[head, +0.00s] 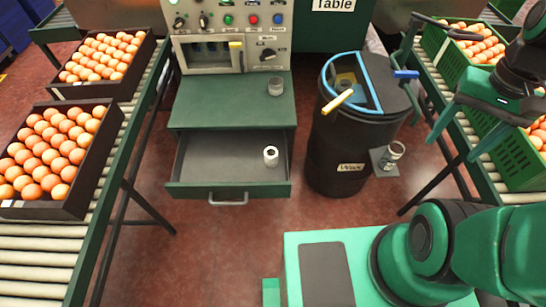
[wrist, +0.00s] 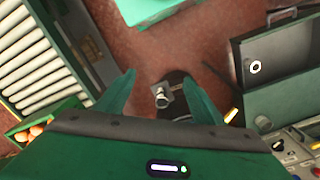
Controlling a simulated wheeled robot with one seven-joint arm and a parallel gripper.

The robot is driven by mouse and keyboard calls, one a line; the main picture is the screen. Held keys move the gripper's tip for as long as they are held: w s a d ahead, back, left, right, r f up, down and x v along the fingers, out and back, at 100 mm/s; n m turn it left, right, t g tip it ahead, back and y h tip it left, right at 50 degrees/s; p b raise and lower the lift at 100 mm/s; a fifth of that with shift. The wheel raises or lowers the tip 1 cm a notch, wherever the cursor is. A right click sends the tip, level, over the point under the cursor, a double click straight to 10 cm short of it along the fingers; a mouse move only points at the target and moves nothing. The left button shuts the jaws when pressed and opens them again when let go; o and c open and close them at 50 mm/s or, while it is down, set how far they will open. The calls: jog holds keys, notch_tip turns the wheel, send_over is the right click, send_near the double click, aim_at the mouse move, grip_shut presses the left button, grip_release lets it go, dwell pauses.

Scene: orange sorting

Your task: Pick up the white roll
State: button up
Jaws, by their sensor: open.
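The white roll (head: 270,156) stands in the open drawer (head: 222,163) under the green machine, near the drawer's right side. It also shows in the wrist view (wrist: 255,67) at the upper right, as a small white ring in the grey drawer. My gripper (head: 450,148) is open and empty at the right of the head view, over the edge of the right conveyor. It is well to the right of the roll and apart from it. In the wrist view my gripper's two green fingers (wrist: 157,77) are spread, with the floor and a small stand beyond them.
A black wax bin (head: 345,150) stands between the drawer and my gripper, with a yellow-handled tool on top. A glass jar (head: 392,153) sits on a small shelf at its side. A small cup (head: 275,86) is on the machine's ledge.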

jog(key=w+a+f+y, duration=0.1)
jog(key=w+a+f, duration=0.2)
jog(key=w+f, duration=0.5)
jog(key=m+t+y, duration=0.3)
jog(key=m+y, duration=0.7)
jog(key=m, duration=0.3)
send_near(273, 153)
jog(key=s+x, duration=0.1)
jog(key=x, duration=0.2)
jog(key=shift+w+a+f+m+y, duration=0.3)
jog(key=shift+w+a+f+m, duration=0.2)
jog(key=shift+w, duration=0.25)
jog(key=x, duration=1)
jog(key=shift+a, duration=0.2)
jog(key=c, duration=1.1)
